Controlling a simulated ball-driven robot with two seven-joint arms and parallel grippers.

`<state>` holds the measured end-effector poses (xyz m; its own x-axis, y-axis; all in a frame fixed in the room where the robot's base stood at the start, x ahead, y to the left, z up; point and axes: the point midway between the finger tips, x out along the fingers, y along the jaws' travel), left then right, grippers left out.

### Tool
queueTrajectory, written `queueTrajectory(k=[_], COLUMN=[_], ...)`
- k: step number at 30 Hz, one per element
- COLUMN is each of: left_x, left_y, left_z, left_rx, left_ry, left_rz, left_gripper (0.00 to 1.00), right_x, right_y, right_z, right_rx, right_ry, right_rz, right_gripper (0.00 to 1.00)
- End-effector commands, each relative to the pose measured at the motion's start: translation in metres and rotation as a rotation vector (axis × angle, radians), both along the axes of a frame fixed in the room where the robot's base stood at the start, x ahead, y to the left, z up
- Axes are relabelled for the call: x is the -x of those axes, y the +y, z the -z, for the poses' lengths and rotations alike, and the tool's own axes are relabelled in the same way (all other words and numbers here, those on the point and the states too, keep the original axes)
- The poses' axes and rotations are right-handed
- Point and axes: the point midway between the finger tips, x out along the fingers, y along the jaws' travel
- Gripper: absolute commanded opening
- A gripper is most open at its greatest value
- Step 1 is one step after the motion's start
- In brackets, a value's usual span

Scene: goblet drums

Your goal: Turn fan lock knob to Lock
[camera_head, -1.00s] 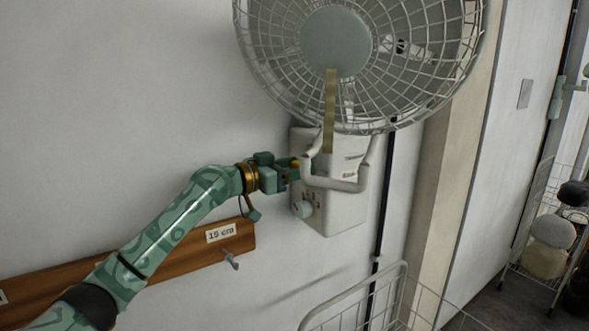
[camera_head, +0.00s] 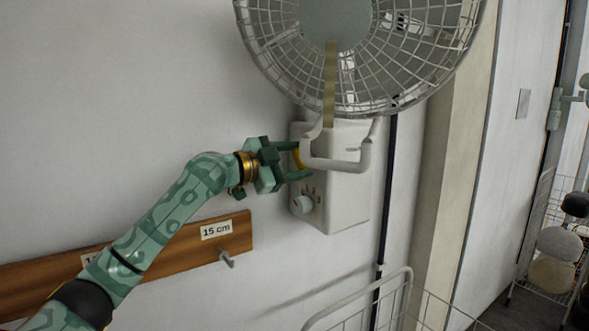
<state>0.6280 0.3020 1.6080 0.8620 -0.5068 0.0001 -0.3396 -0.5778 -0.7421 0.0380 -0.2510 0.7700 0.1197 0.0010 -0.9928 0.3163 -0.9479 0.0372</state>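A wall fan (camera_head: 365,50) with a wire cage hangs at the top on a white base box (camera_head: 346,195). A round white knob (camera_head: 301,206) sits on the box's left face, near small markings too small to read. A yellow curved part (camera_head: 298,156), which may be the fan lock knob, shows on the left side of the box, partly hidden by my gripper. My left gripper (camera_head: 295,160) is open, its two green fingers above and below the yellow part. I cannot tell whether they touch it. My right gripper is not in view.
A white bracket (camera_head: 338,165) juts out in front of the box, close to my fingers. A wooden rail (camera_head: 180,241) with a hook and a "15 cm" label lies below my arm. A wire basket (camera_head: 365,300) stands below the fan, and a rack with round items (camera_head: 555,243) stands right.

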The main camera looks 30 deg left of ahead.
Motion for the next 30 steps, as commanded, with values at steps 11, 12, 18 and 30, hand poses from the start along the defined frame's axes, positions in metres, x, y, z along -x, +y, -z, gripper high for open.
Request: queueTrajectory(k=[11, 12, 18, 30], left_x=[0.000, 0.001, 0.001, 0.001], left_y=[-0.001, -0.001, -0.001, -0.001], left_z=[0.003, 0.003, 0.004, 0.005], left_rx=[-0.302, -0.333, -0.469, -0.625], left_ry=[-0.179, -0.197, -0.274, -0.364], left_rz=[-0.001, -0.001, 0.000, 0.001], left_gripper=[0.32, 0.32, 0.32, 0.32], right_x=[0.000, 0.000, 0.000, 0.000], right_y=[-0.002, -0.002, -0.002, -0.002], right_z=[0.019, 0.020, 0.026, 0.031], right_rx=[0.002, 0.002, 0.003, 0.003], right_ry=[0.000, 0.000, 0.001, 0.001], right_rz=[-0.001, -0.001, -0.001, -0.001], right_gripper=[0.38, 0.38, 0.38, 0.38])
